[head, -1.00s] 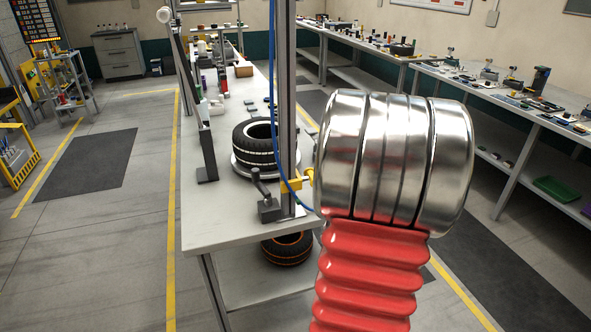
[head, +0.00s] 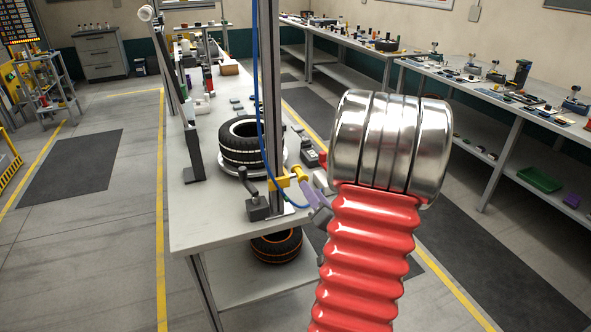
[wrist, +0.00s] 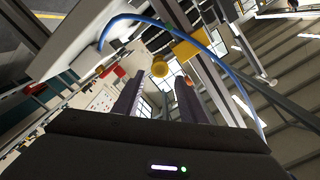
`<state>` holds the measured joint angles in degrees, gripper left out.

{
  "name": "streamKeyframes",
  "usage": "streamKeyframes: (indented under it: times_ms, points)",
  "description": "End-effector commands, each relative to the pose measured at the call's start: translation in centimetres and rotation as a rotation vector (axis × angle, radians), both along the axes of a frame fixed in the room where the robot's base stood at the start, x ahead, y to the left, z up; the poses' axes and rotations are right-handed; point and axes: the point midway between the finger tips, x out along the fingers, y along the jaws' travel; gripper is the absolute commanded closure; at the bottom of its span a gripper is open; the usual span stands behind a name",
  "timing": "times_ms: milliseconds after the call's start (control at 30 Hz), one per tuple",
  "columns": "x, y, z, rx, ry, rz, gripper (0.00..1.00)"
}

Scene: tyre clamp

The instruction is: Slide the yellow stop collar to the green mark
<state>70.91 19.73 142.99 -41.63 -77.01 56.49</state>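The yellow stop collar (head: 283,182) sits low on the upright metal post (head: 272,100), just above the bench top. Its round yellow knob (head: 300,173) sticks out to the right. My gripper (head: 310,187) is right beside the knob, partly hidden behind my red arm sleeve. In the wrist view the collar (wrist: 192,49) and knob (wrist: 159,68) lie just ahead of my two separated fingers (wrist: 159,80). The knob is lined up with the gap; I cannot tell whether it is between the tips.
A blue hose (head: 260,110) hangs along the post and loops near the collar. A black lever clamp (head: 257,202) stands at the post's foot. A tyre (head: 240,148) lies on a round plate behind it. Another tyre (head: 277,246) is under the bench (head: 215,228).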

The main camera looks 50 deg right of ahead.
Motion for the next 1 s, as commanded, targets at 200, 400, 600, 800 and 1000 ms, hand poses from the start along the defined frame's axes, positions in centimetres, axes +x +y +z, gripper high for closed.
streamKeyframes:
  times_ms: [200, 400, 600, 800, 1000]
  points:
    - [0.2, -0.1, 0.0, -0.001, 0.002, -0.001, 0.62]
    - [1.6, -0.9, 0.0, -0.003, 0.002, 0.001, 0.62]
    - [4.1, -2.4, 0.0, -0.003, 0.002, 0.001, 0.62]
    - [6.8, -4.0, 0.0, -0.001, 0.002, 0.001, 0.62]
    - [9.4, -5.6, 0.0, -0.001, 0.002, -0.001, 0.62]
